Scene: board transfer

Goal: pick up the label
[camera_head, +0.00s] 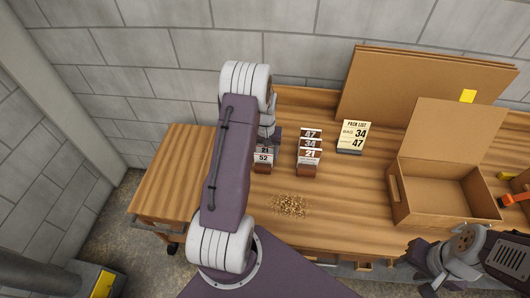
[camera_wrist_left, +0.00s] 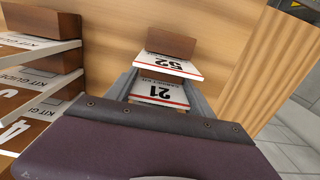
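A wooden label holder (camera_head: 262,169) stands on the bench with a white label 52 (camera_head: 263,157) at its front and a label 21 (camera_head: 264,149) behind it. My left gripper (camera_head: 272,135) is at this holder, partly hidden by my left arm. In the left wrist view the fingers lie apart on either side of label 21 (camera_wrist_left: 158,92); label 52 (camera_wrist_left: 165,65) is just beyond. I cannot tell whether the fingers touch label 21. A second holder (camera_head: 306,170) bears labels 47, 34 and 21. My right gripper (camera_head: 424,270) is at the lower right, its fingers unclear.
A pack list card (camera_head: 354,135) reads bag, 34, 47. An open cardboard box (camera_head: 425,205) stands at the right, and flat cardboard (camera_head: 400,85) leans on the wall. Small brown pieces (camera_head: 290,206) lie in a heap on the bench. The bench's left end is clear.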

